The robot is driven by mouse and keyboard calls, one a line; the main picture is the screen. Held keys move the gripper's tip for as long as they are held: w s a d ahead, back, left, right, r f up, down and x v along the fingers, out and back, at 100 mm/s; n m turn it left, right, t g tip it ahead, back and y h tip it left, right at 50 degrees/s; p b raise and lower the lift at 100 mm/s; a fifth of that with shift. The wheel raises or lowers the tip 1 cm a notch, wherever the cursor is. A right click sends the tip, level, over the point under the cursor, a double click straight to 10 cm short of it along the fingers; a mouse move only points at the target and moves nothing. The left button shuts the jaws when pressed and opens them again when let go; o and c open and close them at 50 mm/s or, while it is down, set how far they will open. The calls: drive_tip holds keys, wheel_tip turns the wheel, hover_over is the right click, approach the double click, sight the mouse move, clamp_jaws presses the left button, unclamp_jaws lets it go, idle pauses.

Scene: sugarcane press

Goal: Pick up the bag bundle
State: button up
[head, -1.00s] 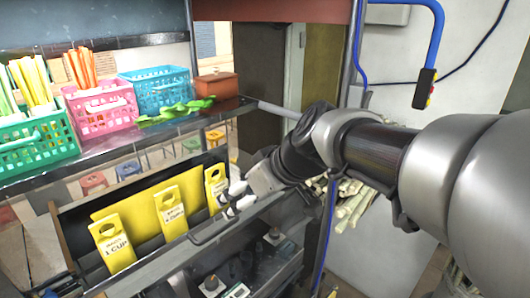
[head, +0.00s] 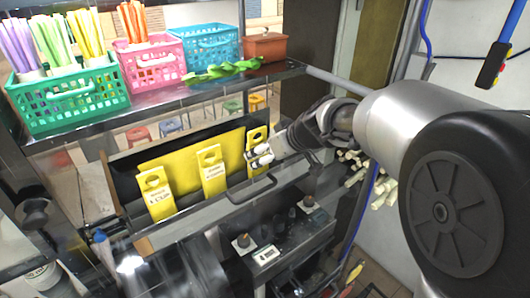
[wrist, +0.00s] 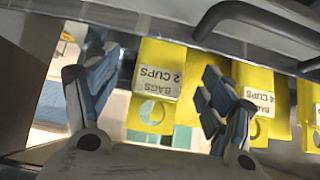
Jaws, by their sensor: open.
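Three yellow bag bundles with holed tops hang in a row at a dark metal tray. In the head view the left bundle is labelled 1 cup (head: 156,192), the middle bundle (head: 212,170) has a label hard to read, and the right bundle (head: 256,136) is partly hidden by my gripper (head: 262,155). In the wrist view, upside down, my gripper (wrist: 160,85) is open. Its fingers stand either side of the 2 cups bundle (wrist: 155,85), whose holed end lies between them. The 4 cups bundle (wrist: 257,100) is just right of the right finger.
A metal bar handle (head: 252,190) juts out in front of the bundles. A shelf above holds green (head: 70,100), pink (head: 150,66) and blue (head: 210,50) baskets. A bench with small knobs (head: 243,243) stands below.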

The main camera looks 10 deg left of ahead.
sight(260, 157)
drive_tip(key=x, duration=0.5)
drive_tip(key=shift+a+f, duration=0.15)
drive_tip(key=shift+s, duration=0.1)
drive_tip(key=shift+c, duration=0.5)
drive_tip(key=c, duration=1.2)
wheel_tip(260, 157, up, 28)
drive_tip(key=p, duration=0.7)
